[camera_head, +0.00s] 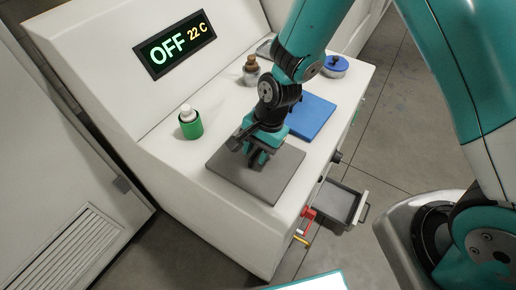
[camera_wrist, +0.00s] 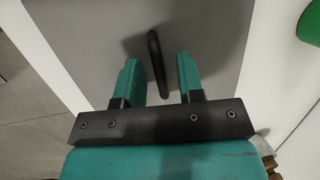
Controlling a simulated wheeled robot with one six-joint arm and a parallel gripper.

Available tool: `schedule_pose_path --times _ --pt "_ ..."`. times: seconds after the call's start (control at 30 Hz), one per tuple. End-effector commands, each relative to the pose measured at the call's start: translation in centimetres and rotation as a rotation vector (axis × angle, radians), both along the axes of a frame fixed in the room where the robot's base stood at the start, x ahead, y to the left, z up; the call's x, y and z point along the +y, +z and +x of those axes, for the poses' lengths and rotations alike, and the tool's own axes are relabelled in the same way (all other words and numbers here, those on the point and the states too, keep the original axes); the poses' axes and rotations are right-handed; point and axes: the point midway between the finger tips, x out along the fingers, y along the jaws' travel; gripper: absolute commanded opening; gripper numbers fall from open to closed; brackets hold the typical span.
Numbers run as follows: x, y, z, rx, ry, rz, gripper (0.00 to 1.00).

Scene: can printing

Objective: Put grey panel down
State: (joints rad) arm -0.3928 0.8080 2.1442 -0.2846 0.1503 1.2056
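The grey panel (camera_head: 272,181) lies flat on the white machine's top, near its front left corner. In the wrist view the panel (camera_wrist: 95,25) fills much of the upper picture, with a thin dark handle (camera_wrist: 156,60) standing up from it. My gripper (camera_head: 257,160) is over the panel, pointing down. In the wrist view my gripper's teal fingers (camera_wrist: 160,78) are apart, one on each side of the handle, with gaps on both sides. In the head view the gripper hides the handle.
A blue panel (camera_head: 314,117) lies behind the gripper. A green container (camera_head: 190,127) stands to the left, a brown-topped bottle (camera_head: 251,73) and blue-lidded pot (camera_head: 335,67) farther back. A drawer (camera_head: 342,203) sticks out in front. The display (camera_head: 176,46) reads OFF 22 C.

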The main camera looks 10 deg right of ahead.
Motion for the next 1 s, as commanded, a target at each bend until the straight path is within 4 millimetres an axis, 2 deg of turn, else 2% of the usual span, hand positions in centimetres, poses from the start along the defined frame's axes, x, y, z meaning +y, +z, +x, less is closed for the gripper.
schedule_pose_path --times 0.17,0.33,0.7,1.0 --pt "0.0 0.1 0.0 0.000 0.000 0.000 0.35" --pt "-0.3 1.3 0.2 -0.003 -0.001 0.001 0.35" --pt "-2.3 8.6 0.8 -0.005 -0.001 0.002 0.35" --pt "-3.3 12.4 0.6 -0.016 0.036 0.007 0.35"
